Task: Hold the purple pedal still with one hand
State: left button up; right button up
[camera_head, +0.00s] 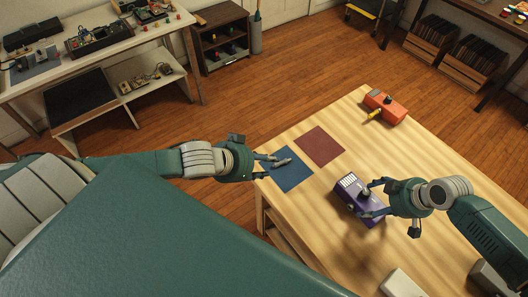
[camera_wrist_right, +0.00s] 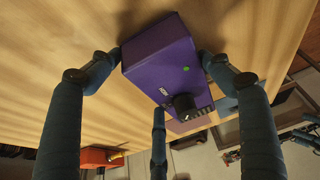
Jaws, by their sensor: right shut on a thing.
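The purple pedal (camera_head: 347,200), a box with a black knob and a white-striped end, is on the wooden table. My right gripper (camera_head: 371,199) is around it from the right. In the right wrist view the pedal (camera_wrist_right: 158,62) sits between the fingers of my right gripper (camera_wrist_right: 160,85), which is shut on its sides. A green dot and the black knob show on its face. My left gripper (camera_head: 275,160) is by the table's left edge, over or near the blue mat, well apart from the pedal. Whether it is open is unclear.
A blue mat (camera_head: 289,177) and a dark red mat (camera_head: 319,146) lie on the wooden table (camera_head: 440,165). An orange pedal (camera_head: 390,108) with a yellow plug is at the far end. A pale box (camera_head: 403,284) is at the near edge.

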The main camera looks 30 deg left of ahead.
dwell(0.4)
jog(key=o, duration=1.4)
jog(key=shift+c, duration=0.2)
jog(key=v, duration=1.2)
